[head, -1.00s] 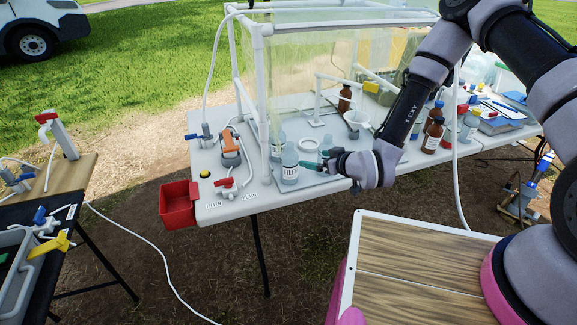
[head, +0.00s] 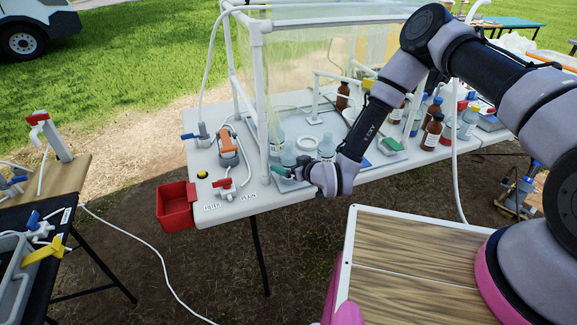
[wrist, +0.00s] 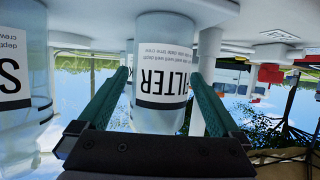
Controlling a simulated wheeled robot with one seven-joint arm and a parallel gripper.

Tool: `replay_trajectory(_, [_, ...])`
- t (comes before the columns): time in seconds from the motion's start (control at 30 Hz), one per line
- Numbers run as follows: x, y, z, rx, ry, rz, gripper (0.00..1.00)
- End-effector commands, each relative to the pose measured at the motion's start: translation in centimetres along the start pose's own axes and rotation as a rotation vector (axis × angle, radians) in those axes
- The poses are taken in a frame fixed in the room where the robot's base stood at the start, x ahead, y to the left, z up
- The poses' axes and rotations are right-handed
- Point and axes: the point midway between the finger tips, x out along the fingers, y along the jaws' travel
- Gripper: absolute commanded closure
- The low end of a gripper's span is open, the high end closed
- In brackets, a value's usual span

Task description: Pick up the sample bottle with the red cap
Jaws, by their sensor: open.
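My gripper (head: 291,170) is open at the table's near edge, pointing left. In the upside-down wrist view its two green fingers (wrist: 160,100) stand on either side of a clear bottle (wrist: 161,65) labelled FILTER, not closed on it. The same bottle (head: 288,157) shows in the head view, partly hidden by the gripper. Its cap is out of sight in the wrist view, and I see no red cap on it in the head view. A second clear bottle (wrist: 18,75), with an S on its label, stands beside it. A small red shape (head: 462,105) shows among bottles at the right.
The white table (head: 235,200) carries brown bottles (head: 432,131), a plastic enclosure with a white pipe frame (head: 262,100) and valve fittings (head: 229,150). A red bin (head: 177,207) hangs at its left end. A dark side table (head: 85,190) stands at far left.

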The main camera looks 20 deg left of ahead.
Motion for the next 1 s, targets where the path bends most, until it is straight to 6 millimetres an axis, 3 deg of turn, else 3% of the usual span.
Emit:
replay_trajectory(0.2, [2.5, 0.0, 0.0, 0.0, 0.0, 0.001, 0.0])
replay_trajectory(0.43, [2.6, 0.0, 0.0, 0.0, -0.001, 0.0, 0.0])
replay_trajectory(0.47, [2.6, 0.0, 0.0, 0.0, -0.001, 0.0, 0.08])
replay_trajectory(0.6, [2.6, 0.0, 0.0, 0.0, 0.0, 0.001, 0.61])
replay_trajectory(0.67, [2.6, 0.0, 0.0, 0.0, 0.0, 0.001, 0.82])
replay_trajectory(1.0, [2.5, 0.0, -0.4, 0.0, 0.0, 0.0, 0.82])
